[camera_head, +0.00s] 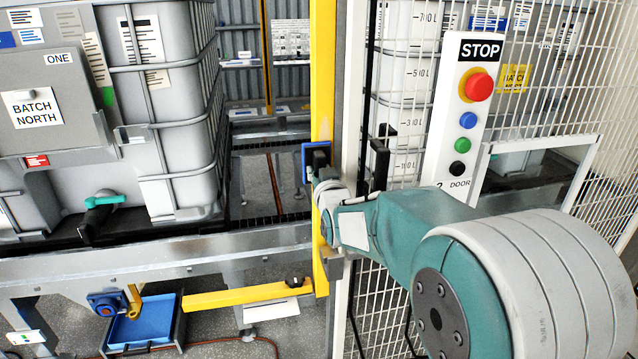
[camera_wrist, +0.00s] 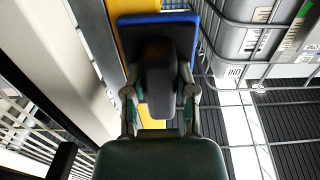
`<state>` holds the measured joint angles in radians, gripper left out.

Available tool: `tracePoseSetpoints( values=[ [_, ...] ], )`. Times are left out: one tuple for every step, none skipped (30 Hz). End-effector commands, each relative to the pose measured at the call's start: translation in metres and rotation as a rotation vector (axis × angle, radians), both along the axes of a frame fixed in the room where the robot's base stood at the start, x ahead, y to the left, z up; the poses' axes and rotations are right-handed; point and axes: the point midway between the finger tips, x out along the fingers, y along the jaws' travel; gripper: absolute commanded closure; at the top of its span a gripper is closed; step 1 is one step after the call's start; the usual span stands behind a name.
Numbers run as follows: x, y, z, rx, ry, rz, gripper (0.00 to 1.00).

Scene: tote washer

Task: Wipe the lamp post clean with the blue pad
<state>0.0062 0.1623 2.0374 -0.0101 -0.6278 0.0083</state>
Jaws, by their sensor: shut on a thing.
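A yellow upright post (camera_head: 322,85), which I take for the lamp post, rises at the middle of the head view. No lamp shows. It also shows in the wrist view (camera_wrist: 124,45) behind the pad. The blue pad (camera_head: 305,163) has a blue rim and a black block-shaped back. It stands upright over the post's face; whether it touches cannot be told. Its rim also shows in the wrist view (camera_wrist: 158,18). My gripper (camera_wrist: 160,82) is shut on the pad's black back, one finger on each side. In the head view, my gripper (camera_head: 319,180) is partly hidden.
A white door panel with a STOP button (camera_head: 479,87) and wire mesh stand right of the post. A caged white tank (camera_head: 165,100) and a grey BATCH NORTH box (camera_head: 45,115) stand left. A yellow bar (camera_head: 245,297) runs low, left of the post, near a blue tray (camera_head: 145,325).

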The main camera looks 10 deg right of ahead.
Motion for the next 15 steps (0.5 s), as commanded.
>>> tracePoseSetpoints(
  values=[
    [0.0, 0.0, 0.006, 0.0, -0.003, 0.0, 1.0],
    [0.0, 0.0, 0.009, 0.0, -0.003, 0.0, 1.0],
    [0.0, 0.0, 0.013, 0.0, -0.004, 0.0, 1.0],
    [0.0, 0.0, 0.016, 0.0, -0.004, 0.0, 1.0],
    [0.0, 0.0, 0.019, 0.0, -0.004, 0.0, 1.0],
    [0.0, 0.0, 0.022, 0.0, -0.004, 0.0, 1.0],
    [0.0, 0.0, 0.025, 0.0, -0.004, 0.0, 1.0],
    [0.0, 0.0, 0.027, 0.0, -0.003, 0.0, 1.0],
    [0.0, 0.0, 0.029, 0.0, -0.002, 0.0, 1.0],
    [0.0, 0.0, 0.03, 0.0, -0.002, 0.0, 1.0],
    [0.0, 0.0, 0.031, 0.0, -0.002, 0.0, 1.0],
    [0.0, 0.0, 0.032, 0.0, -0.001, 0.0, 1.0],
    [0.0, 0.0, 0.032, 0.0, -0.001, 0.0, 1.0],
    [0.0, 0.0, 0.032, 0.0, -0.001, 0.0, 1.0],
    [0.0, 0.0, 0.031, 0.0, -0.001, 0.0, 1.0]
  ],
)
